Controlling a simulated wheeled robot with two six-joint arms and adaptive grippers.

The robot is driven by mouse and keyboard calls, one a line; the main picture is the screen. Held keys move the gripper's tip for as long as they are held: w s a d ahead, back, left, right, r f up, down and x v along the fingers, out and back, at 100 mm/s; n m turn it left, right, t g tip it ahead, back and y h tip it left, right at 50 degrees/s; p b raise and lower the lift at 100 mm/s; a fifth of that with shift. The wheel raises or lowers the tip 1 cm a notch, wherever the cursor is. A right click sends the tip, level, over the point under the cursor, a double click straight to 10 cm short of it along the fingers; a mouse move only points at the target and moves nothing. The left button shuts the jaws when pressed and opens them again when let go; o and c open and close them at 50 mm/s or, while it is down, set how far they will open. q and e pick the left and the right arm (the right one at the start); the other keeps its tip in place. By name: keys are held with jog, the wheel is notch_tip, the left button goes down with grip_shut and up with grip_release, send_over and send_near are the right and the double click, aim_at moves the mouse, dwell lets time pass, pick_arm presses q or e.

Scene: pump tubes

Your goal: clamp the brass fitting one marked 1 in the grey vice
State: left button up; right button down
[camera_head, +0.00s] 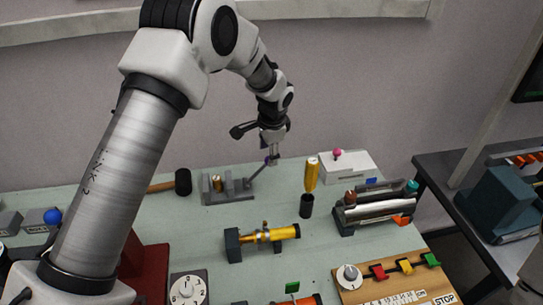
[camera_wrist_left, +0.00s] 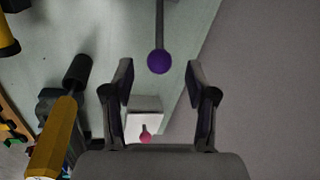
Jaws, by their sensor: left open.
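The grey vice (camera_head: 228,197) sits at the back of the bench. A small brass fitting (camera_head: 217,183) stands upright between its blocks; I cannot read a mark on it or tell whether the jaws touch it. The vice's lever slants up to the right and ends in a purple knob, seen in the left wrist view (camera_wrist_left: 160,61). My left gripper (camera_wrist_left: 160,72) is open, its fingertips on either side of the knob with gaps showing. In the head view the left gripper (camera_head: 272,160) is over the lever's end. My right gripper is out of view.
A brass cylinder (camera_head: 268,235) lies in front. A mallet head (camera_head: 183,182) is left of the vice.

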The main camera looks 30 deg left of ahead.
aim_at(259, 172)
pick_arm(q)
jog(key=f, duration=0.2)
jog(key=w+f+p, duration=0.1)
jog(key=f, duration=0.1)
jog(key=shift+a+f, duration=0.15)
jog(key=shift+f, duration=0.05)
jog(key=shift+w+f, duration=0.2)
jog(key=shift+s, duration=0.2)
jog(key=shift+s+a+r, duration=0.1)
jog(key=c, duration=0.4)
grip_shut()
jog(key=shift+a, duration=0.1)
